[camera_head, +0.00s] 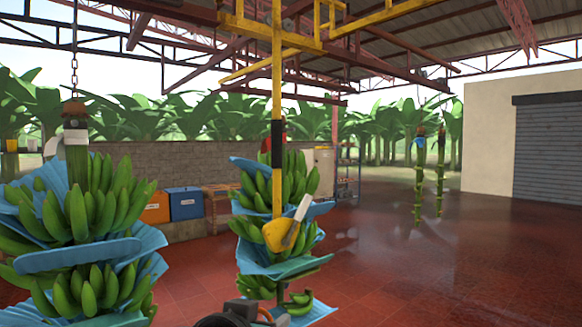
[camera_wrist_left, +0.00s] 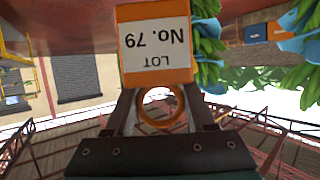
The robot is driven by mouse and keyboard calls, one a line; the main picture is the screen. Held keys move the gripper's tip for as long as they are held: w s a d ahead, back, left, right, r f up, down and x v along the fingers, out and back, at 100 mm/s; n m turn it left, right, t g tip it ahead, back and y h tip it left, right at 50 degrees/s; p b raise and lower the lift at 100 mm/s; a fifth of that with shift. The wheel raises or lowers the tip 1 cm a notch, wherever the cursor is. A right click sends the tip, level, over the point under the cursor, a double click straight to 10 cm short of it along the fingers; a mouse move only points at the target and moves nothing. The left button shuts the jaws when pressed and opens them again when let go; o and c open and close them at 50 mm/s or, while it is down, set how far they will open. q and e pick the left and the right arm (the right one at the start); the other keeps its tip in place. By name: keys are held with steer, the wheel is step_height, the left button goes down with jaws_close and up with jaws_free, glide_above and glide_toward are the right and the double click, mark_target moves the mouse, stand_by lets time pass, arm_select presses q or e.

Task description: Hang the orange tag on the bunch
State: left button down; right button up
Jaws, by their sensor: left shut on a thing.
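My left gripper (camera_head: 240,312) shows at the bottom centre of the head view, below the middle banana bunch. In the left wrist view, my left gripper (camera_wrist_left: 161,108) is shut on the orange tag (camera_wrist_left: 155,45) at its ring. The tag has a white label reading "LOT No. 79", upside down in that view. The middle bunch (camera_head: 296,180) is green with blue sheets between its layers, and hangs behind a yellow and black pole. Another green bunch (camera_head: 76,215) hangs closer at the left. My right gripper is out of view.
A yellow holder (camera_head: 277,235) with a white-handled tool hangs in front of the middle bunch. Two bare green stems (camera_head: 419,175) hang at the right. The red floor at right is clear.

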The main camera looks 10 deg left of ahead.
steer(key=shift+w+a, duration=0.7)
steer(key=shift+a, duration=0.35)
